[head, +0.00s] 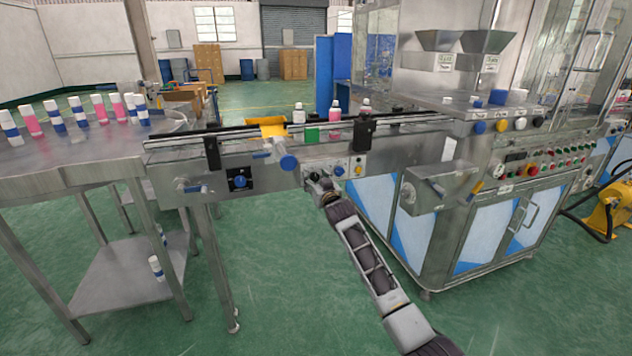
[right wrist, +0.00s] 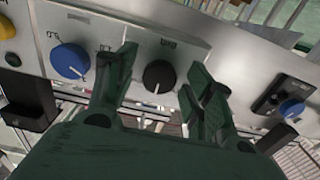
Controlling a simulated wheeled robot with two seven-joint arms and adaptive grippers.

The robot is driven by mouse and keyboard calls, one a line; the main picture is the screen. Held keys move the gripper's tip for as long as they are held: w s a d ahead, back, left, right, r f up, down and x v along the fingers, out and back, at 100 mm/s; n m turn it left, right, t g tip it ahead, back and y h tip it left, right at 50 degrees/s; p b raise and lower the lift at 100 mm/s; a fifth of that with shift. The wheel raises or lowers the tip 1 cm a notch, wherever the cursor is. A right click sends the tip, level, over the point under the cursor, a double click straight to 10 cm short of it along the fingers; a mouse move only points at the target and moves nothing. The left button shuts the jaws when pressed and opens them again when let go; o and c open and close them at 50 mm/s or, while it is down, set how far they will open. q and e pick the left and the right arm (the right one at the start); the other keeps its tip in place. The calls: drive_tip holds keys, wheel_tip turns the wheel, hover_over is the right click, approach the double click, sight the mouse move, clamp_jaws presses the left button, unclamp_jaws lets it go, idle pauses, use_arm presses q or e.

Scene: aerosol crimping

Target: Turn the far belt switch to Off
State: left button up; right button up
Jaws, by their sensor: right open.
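A black rotary knob (right wrist: 158,76) sits on the grey conveyor side panel in the right wrist view, with a light pointer mark toward the picture's bottom. My right gripper (right wrist: 160,85) is open, with one green finger on each side of the knob; I cannot tell whether they touch it. In the head view my right gripper (head: 320,181) is at the panel under the belt and hides this knob. A blue knob (right wrist: 70,62) is left of the fingers in the wrist view. The labels are too small to read, so which knob is the far belt switch is unclear. My left gripper is not in view.
Another blue knob (head: 240,181) sits on a black plate further left along the conveyor (head: 280,178). Bottles (head: 335,114) stand on the belt. A steel table (head: 85,160) with several bottles is at left, and a machine cabinet (head: 480,225) at right.

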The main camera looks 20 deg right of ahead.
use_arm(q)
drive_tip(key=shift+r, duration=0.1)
use_arm(e)
drive_tip(key=shift+c, duration=0.4)
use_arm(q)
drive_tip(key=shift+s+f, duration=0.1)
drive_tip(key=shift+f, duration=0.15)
use_arm(e)
drive_tip(key=c, duration=0.9)
drive_tip(key=shift+c, duration=0.2)
